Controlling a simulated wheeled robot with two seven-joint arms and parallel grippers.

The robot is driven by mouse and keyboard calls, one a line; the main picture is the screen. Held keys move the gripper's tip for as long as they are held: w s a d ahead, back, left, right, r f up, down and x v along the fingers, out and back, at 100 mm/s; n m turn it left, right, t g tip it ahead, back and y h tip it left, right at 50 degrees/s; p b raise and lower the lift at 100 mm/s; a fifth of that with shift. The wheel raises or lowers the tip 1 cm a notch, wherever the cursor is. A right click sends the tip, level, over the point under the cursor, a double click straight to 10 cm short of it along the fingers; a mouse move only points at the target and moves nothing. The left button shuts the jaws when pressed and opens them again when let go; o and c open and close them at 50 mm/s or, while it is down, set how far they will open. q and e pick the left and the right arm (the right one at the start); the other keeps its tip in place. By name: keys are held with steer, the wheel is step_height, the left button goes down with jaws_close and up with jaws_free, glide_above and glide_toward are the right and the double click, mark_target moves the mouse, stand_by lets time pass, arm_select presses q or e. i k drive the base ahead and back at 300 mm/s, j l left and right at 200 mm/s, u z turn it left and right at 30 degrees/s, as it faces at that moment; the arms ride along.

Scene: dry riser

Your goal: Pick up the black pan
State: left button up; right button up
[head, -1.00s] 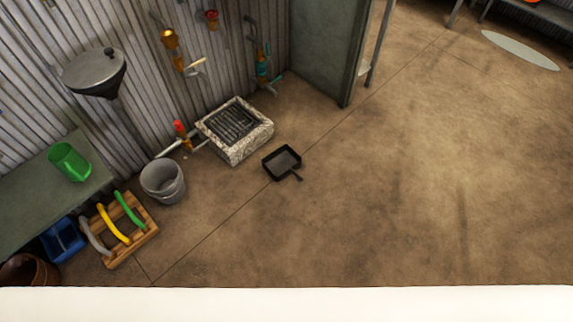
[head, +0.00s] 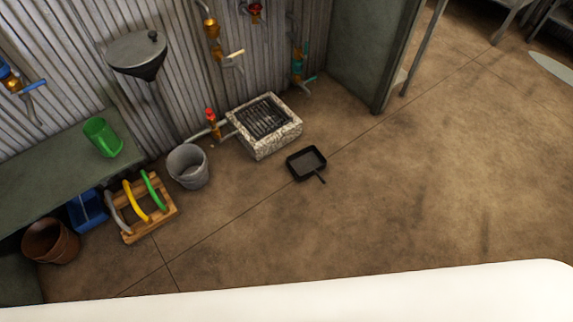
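The black pan (head: 306,162) lies on the brown floor near the middle of the head view. Neither of my grippers shows in the head view.
Behind the pan stand the stone grate (head: 264,125) and a green door panel (head: 371,55). To its left are a grey bucket (head: 188,167), a wooden rack (head: 149,211) with coloured handles, and a green bench (head: 60,178) with a green jug (head: 102,137). Floor right is clear.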

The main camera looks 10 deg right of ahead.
mark_target(309, 161)
steer(key=i+l+u, duration=0.15)
steer(key=l+u, duration=0.35)
steer(key=l, duration=0.2)
steer(key=l+u, duration=0.45)
steer(key=l, duration=0.3)
